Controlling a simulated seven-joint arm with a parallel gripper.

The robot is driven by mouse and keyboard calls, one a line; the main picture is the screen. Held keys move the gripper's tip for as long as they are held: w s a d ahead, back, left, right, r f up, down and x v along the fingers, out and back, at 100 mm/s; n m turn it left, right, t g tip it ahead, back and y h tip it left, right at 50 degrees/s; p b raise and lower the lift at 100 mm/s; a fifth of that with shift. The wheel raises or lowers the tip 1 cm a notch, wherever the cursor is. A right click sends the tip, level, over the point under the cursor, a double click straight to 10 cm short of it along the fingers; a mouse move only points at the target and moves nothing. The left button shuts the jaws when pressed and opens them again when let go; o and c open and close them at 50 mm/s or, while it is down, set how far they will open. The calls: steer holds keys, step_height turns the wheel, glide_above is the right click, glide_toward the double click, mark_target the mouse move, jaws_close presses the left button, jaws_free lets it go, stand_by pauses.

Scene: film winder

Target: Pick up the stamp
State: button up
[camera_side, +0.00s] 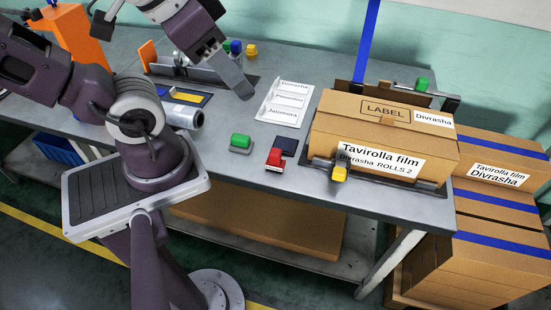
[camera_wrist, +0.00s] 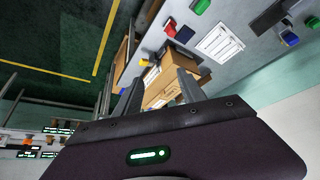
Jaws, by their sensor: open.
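The likely stamp is a small red block with a pale base (camera_side: 274,158), on the grey table beside a dark blue pad (camera_side: 286,145). In the wrist view the red block (camera_wrist: 169,28) shows near the top, with the dark pad (camera_wrist: 185,34) beside it. My gripper (camera_side: 238,88) is above the table, up and left of the red block in the side view, apart from it. In the wrist view my gripper (camera_wrist: 159,77) has its two fingers spread with nothing held between them. The side view does not show the finger gap clearly.
A green block (camera_side: 240,142) sits left of the red block. A label sheet (camera_side: 284,101) lies behind them. A large carton (camera_side: 330,128) stands to the right, with a yellow block (camera_side: 339,174) at its front. Stacked cartons (camera_side: 490,250) stand beyond the table's right end.

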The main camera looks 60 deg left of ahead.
steer(key=o, duration=0.3)
steer(key=n+g, duration=0.6)
steer(key=n, duration=0.3)
glide_above(275, 160)
steer(key=w, duration=0.2)
steer(key=f, duration=1.5)
steer(key=a+f, duration=0.1)
steer(key=f, duration=0.7)
steer(key=shift+s, duration=0.25)
steer(key=f, duration=0.7)
steer(key=shift+s+a+f, duration=0.1)
steer(key=shift+s+f, duration=0.05)
steer(key=shift+s, duration=0.2)
jaws_close()
